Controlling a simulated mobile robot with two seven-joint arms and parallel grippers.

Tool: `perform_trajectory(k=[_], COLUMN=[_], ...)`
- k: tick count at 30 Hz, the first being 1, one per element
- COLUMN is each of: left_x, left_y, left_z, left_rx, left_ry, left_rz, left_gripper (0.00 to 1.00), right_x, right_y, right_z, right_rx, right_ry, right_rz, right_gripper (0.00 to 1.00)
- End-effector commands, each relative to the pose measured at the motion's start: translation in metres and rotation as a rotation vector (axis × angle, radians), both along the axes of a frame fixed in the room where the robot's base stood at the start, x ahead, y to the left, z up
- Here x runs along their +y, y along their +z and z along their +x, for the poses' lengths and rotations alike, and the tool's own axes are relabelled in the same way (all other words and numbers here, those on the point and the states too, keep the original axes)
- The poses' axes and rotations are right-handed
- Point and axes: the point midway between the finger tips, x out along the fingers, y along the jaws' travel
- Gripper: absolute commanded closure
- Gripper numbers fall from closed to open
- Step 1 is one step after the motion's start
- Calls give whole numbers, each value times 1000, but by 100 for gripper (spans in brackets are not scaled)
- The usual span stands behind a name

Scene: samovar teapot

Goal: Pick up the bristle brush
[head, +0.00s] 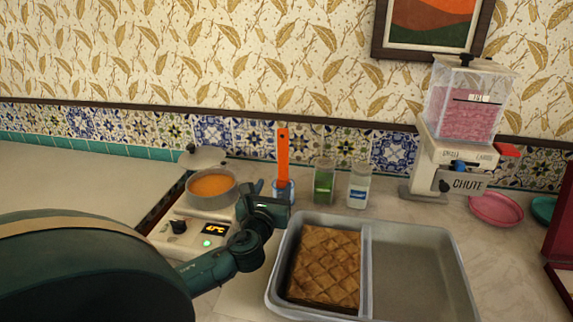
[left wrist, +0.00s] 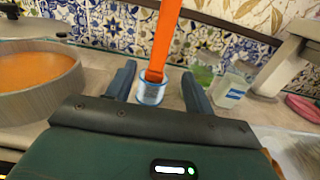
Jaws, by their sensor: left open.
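The bristle brush (head: 283,155) shows as a long, flat orange handle standing upright in a small clear-blue cup (head: 289,187) near the tiled wall. Its bristle end is hidden in the cup. In the left wrist view the orange handle (left wrist: 164,38) rises from the cup (left wrist: 151,92), which appears between my fingers. My left gripper (head: 271,198) is open and empty, in front of the cup. In the left wrist view its two fingers (left wrist: 158,84) point toward the cup, one on each side. Contact with the brush cannot be seen. My right gripper is not in view.
A pot of orange liquid (head: 212,187) sits on a lit burner scale to the left. A green jar (head: 324,182) and a white-labelled jar (head: 359,187) stand close right of the cup. A divided grey tray (head: 420,270) with brown pastry lies in front. A dispenser (head: 461,120) stands right.

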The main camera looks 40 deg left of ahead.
Motion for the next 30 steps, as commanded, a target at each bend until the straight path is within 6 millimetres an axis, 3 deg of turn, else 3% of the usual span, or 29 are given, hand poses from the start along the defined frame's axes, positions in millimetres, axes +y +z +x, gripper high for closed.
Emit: perform_trajectory(k=[12, 19, 30], left_x=[33, 40, 61], left_y=[0, -1, -4], left_z=[60, 74, 112], left_rx=[-1, -1, -1], left_ry=[0, 0, 0], left_rz=[-3, -3, -2], left_gripper=[47, 47, 47], right_x=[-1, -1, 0], right_y=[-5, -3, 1], right_z=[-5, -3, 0], right_rx=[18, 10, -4], right_ry=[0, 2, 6], right_rz=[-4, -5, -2], right_gripper=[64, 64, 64])
